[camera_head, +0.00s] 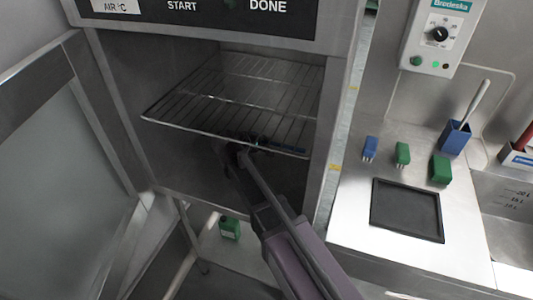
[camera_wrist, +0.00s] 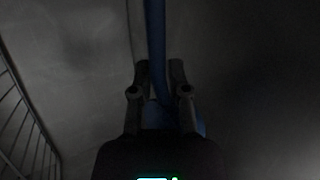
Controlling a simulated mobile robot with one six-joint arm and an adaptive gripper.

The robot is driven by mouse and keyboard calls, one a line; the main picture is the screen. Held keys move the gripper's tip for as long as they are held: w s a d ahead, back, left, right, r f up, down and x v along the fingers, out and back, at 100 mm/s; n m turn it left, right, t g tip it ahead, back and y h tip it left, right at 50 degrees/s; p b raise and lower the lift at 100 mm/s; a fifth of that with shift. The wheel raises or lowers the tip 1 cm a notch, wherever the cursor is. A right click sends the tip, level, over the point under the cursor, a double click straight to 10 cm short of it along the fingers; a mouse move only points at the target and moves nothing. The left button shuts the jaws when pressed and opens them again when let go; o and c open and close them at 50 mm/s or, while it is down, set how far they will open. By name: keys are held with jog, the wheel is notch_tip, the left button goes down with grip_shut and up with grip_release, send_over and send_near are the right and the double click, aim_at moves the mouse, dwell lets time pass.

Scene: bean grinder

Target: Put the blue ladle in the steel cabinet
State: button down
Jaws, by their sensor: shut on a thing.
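The steel cabinet (camera_head: 327,130) stands open, with a wire shelf (camera_head: 240,95) across its inside. My gripper (camera_head: 246,150) is at the cabinet's opening, by the front edge of the shelf. In the wrist view my gripper (camera_wrist: 159,75) is shut on the blue ladle (camera_wrist: 155,40). The ladle's blue handle runs up the picture from between the fingers, and a bit of blue shows low beside the right finger. In the head view the ladle is too dark and covered to make out clearly. Its bowl cannot be told apart.
The cabinet's door (camera_head: 50,150) is swung open at the left. A green container (camera_head: 229,228) sits below the cabinet. At the right, the steel counter (camera_head: 360,265) holds a black mat (camera_head: 406,209), small blue and green blocks, and a blue holder (camera_head: 454,137).

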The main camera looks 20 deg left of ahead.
aim_at(267, 158)
jog(key=shift+f, duration=0.1)
dwell(0.3)
notch_tip(267, 158, down, 3)
jog(key=b, duration=0.3)
jog(key=shift+f, duration=0.1)
jog(key=shift+w+f+b, duration=0.25)
jog(key=shift+b, duration=0.2)
jog(key=shift+f, duration=0.15)
jog(key=c, duration=0.6)
grip_release()
jog(key=shift+r, duration=0.2)
